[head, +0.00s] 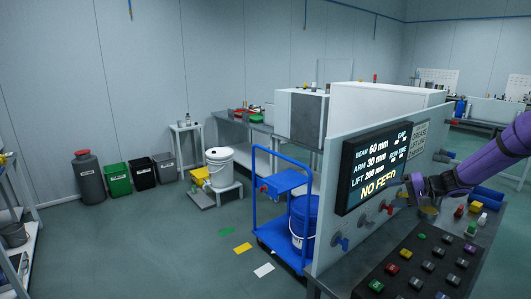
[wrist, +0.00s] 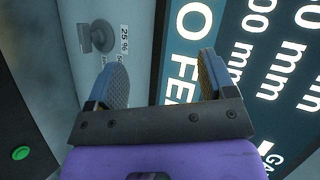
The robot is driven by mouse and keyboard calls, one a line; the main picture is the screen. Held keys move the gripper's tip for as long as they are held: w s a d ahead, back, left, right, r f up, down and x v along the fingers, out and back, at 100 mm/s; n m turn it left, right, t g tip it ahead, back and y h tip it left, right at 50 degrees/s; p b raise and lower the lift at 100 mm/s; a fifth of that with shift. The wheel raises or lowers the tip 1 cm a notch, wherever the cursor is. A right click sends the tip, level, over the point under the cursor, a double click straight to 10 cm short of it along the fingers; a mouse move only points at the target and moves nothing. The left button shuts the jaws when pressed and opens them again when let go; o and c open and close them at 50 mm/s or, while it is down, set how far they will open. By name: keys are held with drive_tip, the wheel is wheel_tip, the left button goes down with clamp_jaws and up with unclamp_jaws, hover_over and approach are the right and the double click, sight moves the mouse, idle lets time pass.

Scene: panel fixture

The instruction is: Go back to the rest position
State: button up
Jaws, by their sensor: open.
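My gripper (head: 408,188) is at the end of my purple arm, in front of the upright panel (head: 330,210) and just right of the lower part of its black display (head: 377,166). In the wrist view my gripper (wrist: 160,80) is open, with two blue-backed, grey-padded fingers spread apart and nothing between them. Behind the fingers the display (wrist: 260,60) fills the right side, and a grey knob (wrist: 97,37) with a 25% label sits to the left. The display reads "NO FEED" in yellow in the head view.
A sloping black console (head: 425,265) with coloured buttons stands in front. A blue bin (head: 487,194) and small coloured parts lie at right. A blue cart (head: 270,232) stands left of the panel; open floor lies further left.

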drive_tip(key=s+a+r+n+g+h, duration=0.2)
drive_tip(key=s+a+r+h, duration=0.1)
drive_tip(key=s+a+r, duration=0.55)
drive_tip(key=s+a+r+n+g+h, duration=0.2)
drive_tip(key=s+a+r+h, duration=0.25)
drive_tip(key=s+r, duration=0.55)
drive_tip(key=s+r+t+h, duration=0.1)
drive_tip(key=s+r+h, duration=0.1)
drive_tip(key=s, duration=1.1)
drive_tip(key=s+r+t+h, duration=0.2)
drive_tip(key=s, duration=1.1)
drive_tip(key=shift+s+r, duration=0.2)
drive_tip(key=shift+s, duration=0.1)
